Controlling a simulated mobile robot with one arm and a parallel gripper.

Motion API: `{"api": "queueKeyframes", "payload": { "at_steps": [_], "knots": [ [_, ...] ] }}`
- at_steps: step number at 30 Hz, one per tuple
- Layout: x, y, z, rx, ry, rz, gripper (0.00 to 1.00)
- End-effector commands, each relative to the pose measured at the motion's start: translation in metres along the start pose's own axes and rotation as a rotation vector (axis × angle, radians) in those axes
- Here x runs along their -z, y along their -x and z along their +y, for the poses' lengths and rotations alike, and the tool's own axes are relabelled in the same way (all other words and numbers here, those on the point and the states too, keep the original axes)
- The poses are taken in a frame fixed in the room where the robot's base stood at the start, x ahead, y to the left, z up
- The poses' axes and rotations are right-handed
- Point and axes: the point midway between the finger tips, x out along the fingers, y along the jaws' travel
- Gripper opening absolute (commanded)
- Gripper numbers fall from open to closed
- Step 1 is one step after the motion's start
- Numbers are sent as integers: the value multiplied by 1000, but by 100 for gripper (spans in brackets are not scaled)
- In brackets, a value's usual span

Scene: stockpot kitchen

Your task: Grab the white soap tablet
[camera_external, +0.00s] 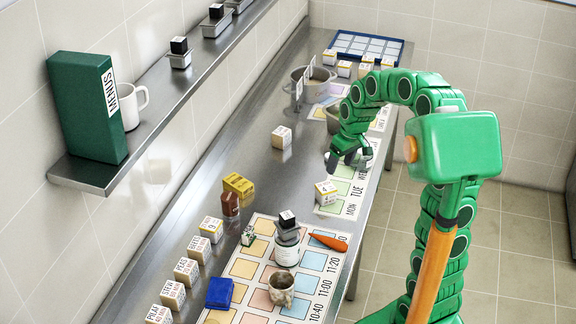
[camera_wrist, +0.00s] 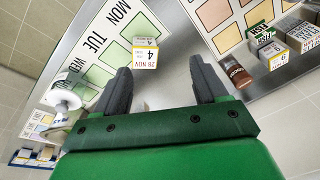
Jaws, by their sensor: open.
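I cannot pick out a white soap tablet for certain in either view. A white block with a yellow band and printed date (camera_external: 326,192) stands on the week chart near MON; it also shows in the wrist view (camera_wrist: 145,58), beyond and between my fingers. Another white printed block (camera_external: 281,138) stands alone at mid-counter. My gripper (camera_external: 346,161) is open and empty above the week chart, behind the dated block in the outside view. Its two dark fingers spread apart in the wrist view (camera_wrist: 162,68). A white rounded object (camera_wrist: 62,99) lies left of the fingers; its kind is unclear.
A brown bottle (camera_external: 230,204), yellow box (camera_external: 238,186) and several printed blocks line the wall side. A grey pot (camera_external: 318,85) and blue-framed tray (camera_external: 366,46) stand farther back.

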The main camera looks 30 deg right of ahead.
Motion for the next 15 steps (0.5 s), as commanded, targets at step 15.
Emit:
{"api": "queueKeyframes", "payload": {
  "at_steps": [15],
  "knots": [
    [103, -56, 90, -21, 33, 122, 72]
  ]
}}
